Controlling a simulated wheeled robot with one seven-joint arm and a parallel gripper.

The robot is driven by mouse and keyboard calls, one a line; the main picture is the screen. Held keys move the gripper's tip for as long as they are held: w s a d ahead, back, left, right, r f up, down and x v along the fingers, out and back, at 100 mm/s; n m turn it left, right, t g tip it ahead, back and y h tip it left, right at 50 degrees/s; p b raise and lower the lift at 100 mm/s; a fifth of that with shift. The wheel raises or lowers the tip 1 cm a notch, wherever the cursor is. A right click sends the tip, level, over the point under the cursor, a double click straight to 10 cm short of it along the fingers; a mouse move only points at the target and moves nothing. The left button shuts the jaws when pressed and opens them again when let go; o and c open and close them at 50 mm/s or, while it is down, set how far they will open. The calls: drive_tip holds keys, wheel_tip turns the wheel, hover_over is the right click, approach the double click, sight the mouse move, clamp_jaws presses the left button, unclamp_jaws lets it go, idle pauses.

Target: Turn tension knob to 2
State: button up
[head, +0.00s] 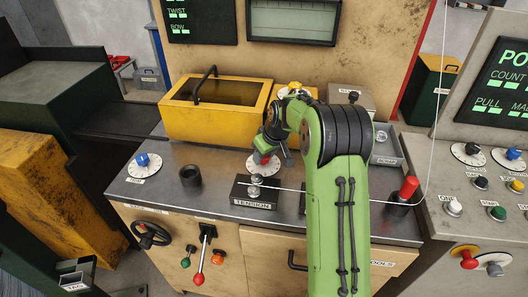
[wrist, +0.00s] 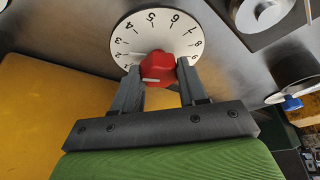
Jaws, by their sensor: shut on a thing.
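The red knob (wrist: 158,68) sits at the centre of a white numbered dial (wrist: 150,32). My gripper (wrist: 160,72) is shut on the knob, with one dark finger on each side. A pale pointer line runs from the knob toward the left of the dial, seemingly near the 2; the exact reading is hard to tell. In the head view the dial (head: 256,170) lies flat on the metal bench behind the black block labelled TENSION (head: 250,203), and my gripper (head: 266,156) comes down over it, hiding part of the knob.
A yellow bin (head: 205,122) stands behind the dial. A dial with a blue knob (head: 142,160) and a dark cup (head: 190,176) are to the left. A thin wire runs from the TENSION block rightward past my arm, near a red-topped peg (head: 408,187).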

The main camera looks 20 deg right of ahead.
drive_tip(key=shift+n+y+p, duration=0.3)
drive_tip(key=shift+n+y, duration=0.1)
drive_tip(key=shift+n, duration=0.5)
drive_tip(key=o, duration=1)
drive_tip(key=p+v, duration=0.3)
drive_tip(key=v, duration=1.2)
drive_tip(key=shift+d+r, duration=0.15)
drive_tip(key=shift+r, duration=0.25)
